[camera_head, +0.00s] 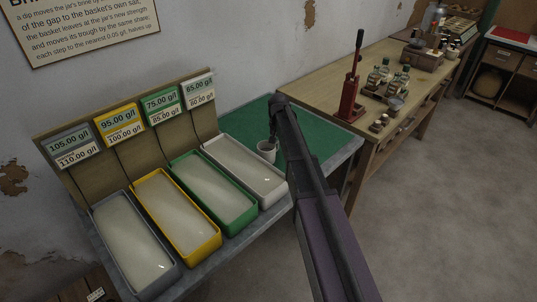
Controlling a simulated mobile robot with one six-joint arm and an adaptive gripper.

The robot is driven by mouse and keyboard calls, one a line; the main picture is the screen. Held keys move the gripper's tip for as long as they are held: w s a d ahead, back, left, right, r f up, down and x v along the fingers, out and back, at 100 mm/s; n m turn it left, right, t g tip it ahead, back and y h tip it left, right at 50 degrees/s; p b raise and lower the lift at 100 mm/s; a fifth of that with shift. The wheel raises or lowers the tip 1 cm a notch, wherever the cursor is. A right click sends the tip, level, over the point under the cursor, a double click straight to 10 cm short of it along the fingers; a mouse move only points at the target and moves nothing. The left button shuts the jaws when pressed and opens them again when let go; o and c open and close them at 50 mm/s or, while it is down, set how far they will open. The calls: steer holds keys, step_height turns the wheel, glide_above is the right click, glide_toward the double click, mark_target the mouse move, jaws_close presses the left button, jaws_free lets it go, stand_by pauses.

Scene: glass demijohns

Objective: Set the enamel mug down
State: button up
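Grey (136,243), yellow (178,214) and green (213,193) troughs of pale liquid stand left of the white one, below labelled boards. A wooden bench (320,88) on the right holds a red lever press (351,90) and several small bottles. Green mat shows bare behind the mug.

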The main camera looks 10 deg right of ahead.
jaws_close()
steer(key=shift+r, duration=0.15)
stand_by(0.4)
step_height(320, 180, up, 10)
steer(key=p, duration=1)
stand_by(0.9)
